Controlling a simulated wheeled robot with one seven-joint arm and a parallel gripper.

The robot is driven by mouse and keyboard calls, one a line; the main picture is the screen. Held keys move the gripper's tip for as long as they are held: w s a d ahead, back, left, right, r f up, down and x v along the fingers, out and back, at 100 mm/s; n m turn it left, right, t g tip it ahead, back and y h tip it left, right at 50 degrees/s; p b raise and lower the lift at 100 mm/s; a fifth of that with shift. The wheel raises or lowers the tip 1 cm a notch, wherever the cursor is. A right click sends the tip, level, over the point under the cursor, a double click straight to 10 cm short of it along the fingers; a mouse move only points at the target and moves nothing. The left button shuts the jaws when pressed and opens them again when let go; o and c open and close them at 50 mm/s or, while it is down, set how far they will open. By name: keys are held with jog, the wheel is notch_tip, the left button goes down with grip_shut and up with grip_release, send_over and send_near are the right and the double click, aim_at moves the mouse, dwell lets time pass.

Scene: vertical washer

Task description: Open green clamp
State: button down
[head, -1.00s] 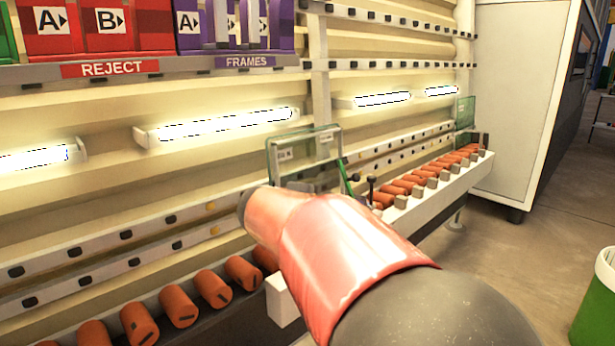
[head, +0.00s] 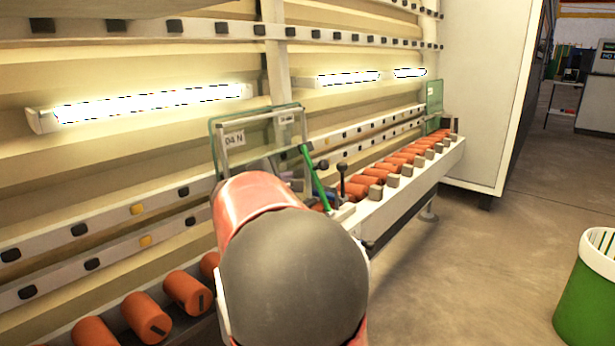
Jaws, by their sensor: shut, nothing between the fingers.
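The green clamp shows as a thin, slanted green bar (head: 315,180) just right of a framed glass panel (head: 233,150) on the washer's conveyor. The bar leans, with its upper end to the left. Dark-knobbed levers (head: 342,180) stand just right of it. The clamp's lower part is partly hidden, and I cannot tell whether it is open. My red and grey arm covers the area below and left of the bar. My gripper cannot be made out behind the arm, so its distance from the clamp is unclear.
Orange rollers (head: 188,292) line the conveyor at the lower left, and more (head: 398,162) continue toward the far end. A second glass panel (head: 434,105) stands there. A green bin (head: 588,295) is at the right. The floor between bin and conveyor is clear.

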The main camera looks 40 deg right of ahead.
jog(key=shift+w+d+f, duration=0.25)
jog(key=shift+w+d, duration=0.1)
jog(key=shift+d, duration=0.1)
jog(key=shift+d, duration=0.1)
jog(key=x, duration=0.9)
jog(key=shift+w+d+p, duration=0.15)
jog(key=shift+d+p, duration=0.25)
